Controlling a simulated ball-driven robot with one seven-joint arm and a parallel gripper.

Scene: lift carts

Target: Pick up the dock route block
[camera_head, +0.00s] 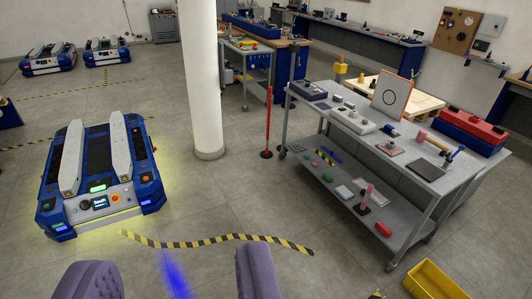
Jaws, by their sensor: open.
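My gripper (173,273) shows as two purple padded fingers at the bottom edge, set wide apart with nothing held between them. No block in view can be told for certain as the dock route block. Small blocks and parts stand on the grey workbench (437,180) at right, including a pink cylinder (421,136) and a white box (352,119). My gripper is well apart from the bench. A blurred blue streak (174,272) shows between the fingers.
A blue lift cart (150,190) stands at left, and two more are at the far left. A white pillar (201,80) and red post (267,122) stand mid-scene. A striped strip (220,241) crosses the floor. A yellow bin (436,283) sits lower right. Open floor lies between cart and bench.

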